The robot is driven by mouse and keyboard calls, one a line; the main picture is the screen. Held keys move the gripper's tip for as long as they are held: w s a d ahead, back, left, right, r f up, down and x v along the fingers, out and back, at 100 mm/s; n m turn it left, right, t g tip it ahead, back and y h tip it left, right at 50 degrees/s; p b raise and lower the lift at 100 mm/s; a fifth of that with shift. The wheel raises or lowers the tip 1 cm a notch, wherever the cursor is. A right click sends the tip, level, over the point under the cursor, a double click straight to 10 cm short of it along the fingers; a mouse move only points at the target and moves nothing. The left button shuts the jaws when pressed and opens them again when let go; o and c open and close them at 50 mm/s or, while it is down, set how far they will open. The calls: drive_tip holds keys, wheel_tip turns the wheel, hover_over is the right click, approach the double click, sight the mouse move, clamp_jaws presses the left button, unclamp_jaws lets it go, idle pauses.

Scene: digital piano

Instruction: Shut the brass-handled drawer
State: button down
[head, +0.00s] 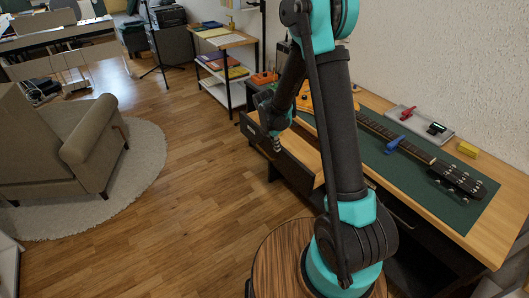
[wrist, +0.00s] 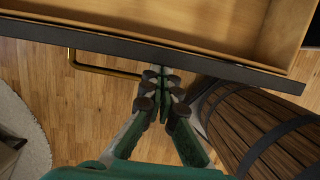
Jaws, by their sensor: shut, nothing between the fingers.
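The drawer (wrist: 215,68) is open in the wrist view, with a dark front edge and a bare pale wood interior. Its brass handle (wrist: 105,70) is a bar on the outer side of the front, left of my gripper (wrist: 161,76). The fingers are shut and empty, with their tips at the drawer front; I cannot tell whether they touch it. In the head view the drawer (head: 303,150) sticks out from the desk towards the room, partly hidden by my arm. My gripper (head: 276,143) is at its dark front there.
A wooden barrel (wrist: 258,125) stands right of my gripper; its top (head: 276,262) shows in the head view. The desk (head: 480,240) carries a guitar (head: 400,140) on a green mat. An armchair (head: 60,150) stands on a round rug at left. Wood floor between is clear.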

drive_tip(key=w+d, duration=0.8)
drive_tip(key=d, duration=0.5)
drive_tip(key=shift+w, duration=0.35)
